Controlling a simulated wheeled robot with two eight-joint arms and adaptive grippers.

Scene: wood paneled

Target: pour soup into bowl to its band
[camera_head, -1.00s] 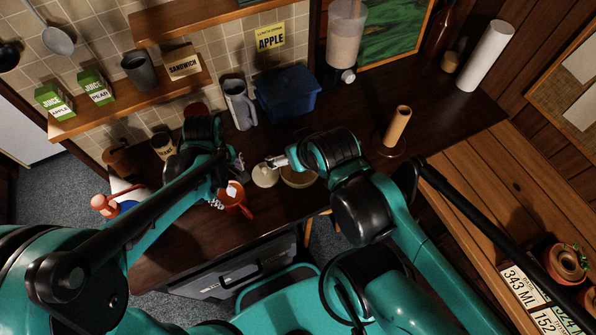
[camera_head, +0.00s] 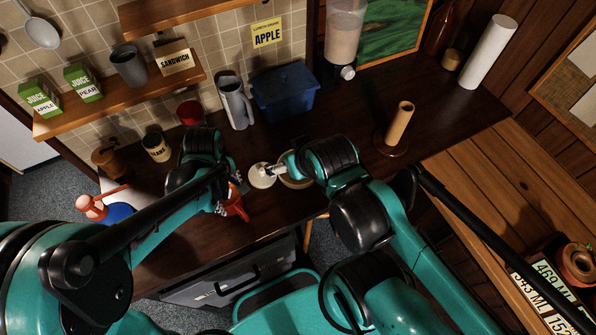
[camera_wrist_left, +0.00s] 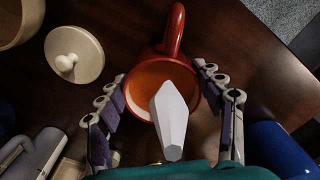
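An orange-red mug (camera_head: 236,206) stands on the dark counter, partly hidden by my left gripper (camera_head: 237,183). In the left wrist view the mug (camera_wrist_left: 172,35) holds orange soup, with its handle pointing up. The fingers of my left gripper (camera_wrist_left: 160,85) are apart, one on each side of it; firm contact is not clear. A pale faceted piece (camera_wrist_left: 170,115) overlaps the mug; I cannot tell what it is. The cream bowl (camera_head: 297,183) is partly hidden beneath my right gripper (camera_head: 274,170), whose tips are by a knobbed cream lid (camera_head: 259,181). Its finger gap is unclear.
Behind are a grey pitcher (camera_head: 236,103), a blue bin (camera_head: 283,95) and a beans can (camera_head: 156,147). A blue item (camera_head: 118,213) lies left of the mug. A paper-roll holder (camera_head: 400,125) stands to the right. The counter's front edge is close.

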